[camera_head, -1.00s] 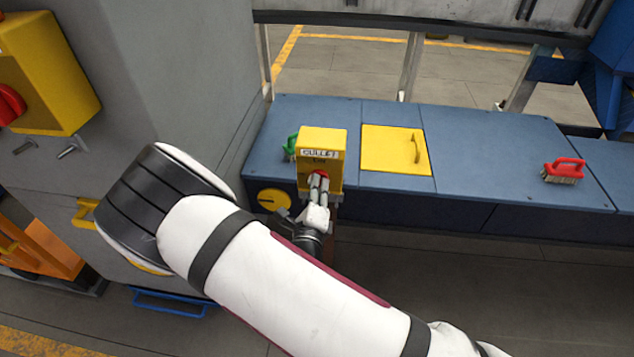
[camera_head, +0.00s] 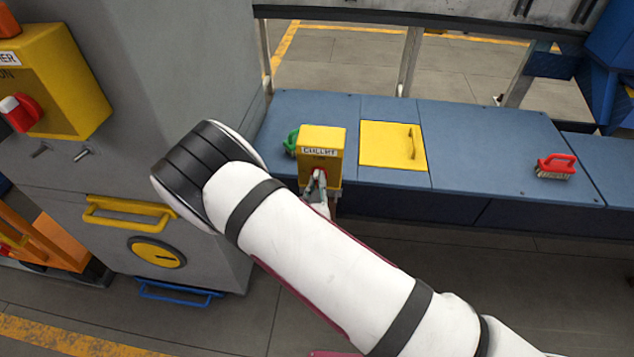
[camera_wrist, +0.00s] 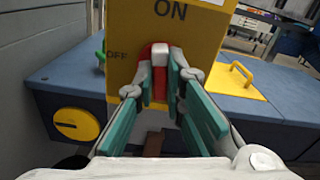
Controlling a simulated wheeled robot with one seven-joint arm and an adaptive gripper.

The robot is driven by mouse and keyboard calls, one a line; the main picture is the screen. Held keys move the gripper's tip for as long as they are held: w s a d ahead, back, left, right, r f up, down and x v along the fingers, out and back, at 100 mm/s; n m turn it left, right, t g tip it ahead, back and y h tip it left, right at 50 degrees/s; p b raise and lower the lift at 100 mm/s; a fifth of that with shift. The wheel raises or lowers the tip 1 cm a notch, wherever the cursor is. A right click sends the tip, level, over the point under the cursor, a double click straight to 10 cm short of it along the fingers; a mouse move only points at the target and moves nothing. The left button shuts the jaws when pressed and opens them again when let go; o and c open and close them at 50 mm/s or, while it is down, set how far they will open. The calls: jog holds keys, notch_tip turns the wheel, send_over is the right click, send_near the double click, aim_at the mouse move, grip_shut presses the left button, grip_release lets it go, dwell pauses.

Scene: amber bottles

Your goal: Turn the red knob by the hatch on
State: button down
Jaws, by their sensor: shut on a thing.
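The red knob (camera_wrist: 160,84) with a white pointer mark is on the front of a yellow box (camera_head: 322,139) labelled GULLET, beside the yellow hatch (camera_head: 376,144) on the blue bench. My gripper (camera_wrist: 160,76) is shut on the red knob, one finger on each side. In the wrist view the white mark is at the top of the knob, below the word ON; OFF is printed to the left. In the head view my gripper (camera_head: 318,180) is at the front of the box and partly hides the knob.
A green-handled item (camera_head: 291,141) is behind the box. A red brush (camera_head: 556,166) lies on the blue bench (camera_head: 480,140) to the right. Another yellow box (camera_head: 60,80) with a red knob (camera_head: 21,112) is on the grey cabinet (camera_head: 180,60) at left.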

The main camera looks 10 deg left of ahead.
jog(key=shift+f+m, duration=0.1)
jog(key=shift+m, duration=0.9)
jog(key=shift+s, duration=0.1)
jog(key=c, duration=1.7)
grip_release()
jog(key=shift+o, duration=0.2)
jog(key=s, duration=1.2)
jog(key=shift+a, duration=0.2)
